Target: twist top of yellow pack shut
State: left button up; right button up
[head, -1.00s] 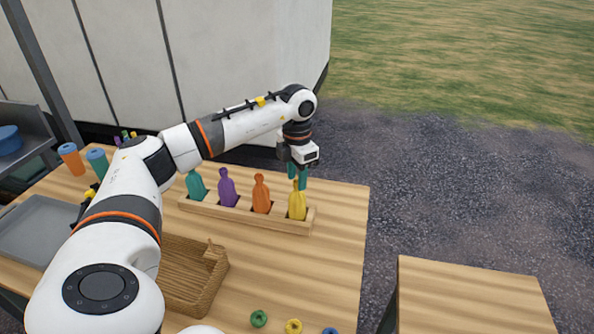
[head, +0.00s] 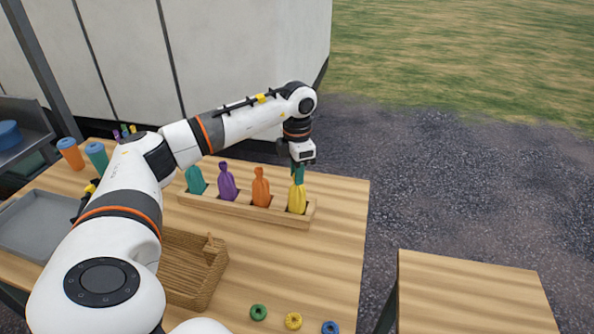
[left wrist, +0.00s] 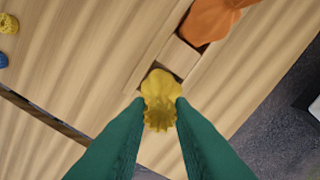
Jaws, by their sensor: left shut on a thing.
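The yellow pack (head: 297,199) stands upright in the right-hand slot of a wooden rack (head: 240,209). My left gripper (head: 298,180) is above it with its green fingers pointing down, shut on the pack's narrow top. In the left wrist view the two green fingertips (left wrist: 160,108) press the yellow pack (left wrist: 160,88) from both sides, and its crimped end shows between them. Whether the neck is twisted cannot be told. My right gripper is not in view.
Orange (head: 261,187), purple (head: 227,182) and teal (head: 195,180) packs stand in the same rack to the left. A wicker basket (head: 214,275) and a grey tray (head: 38,228) are nearer. Green (head: 258,312), yellow (head: 293,320) and blue (head: 330,327) rings lie at the front.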

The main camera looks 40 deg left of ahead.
pick_arm(q)
jog(key=m, duration=1.2)
jog(key=shift+m, duration=0.4)
jog(key=m, duration=0.6)
jog(key=shift+m, duration=0.4)
jog(key=m, duration=0.6)
jog(key=shift+m, duration=0.3)
jog(key=o, duration=0.6)
jog(key=shift+o, duration=0.2)
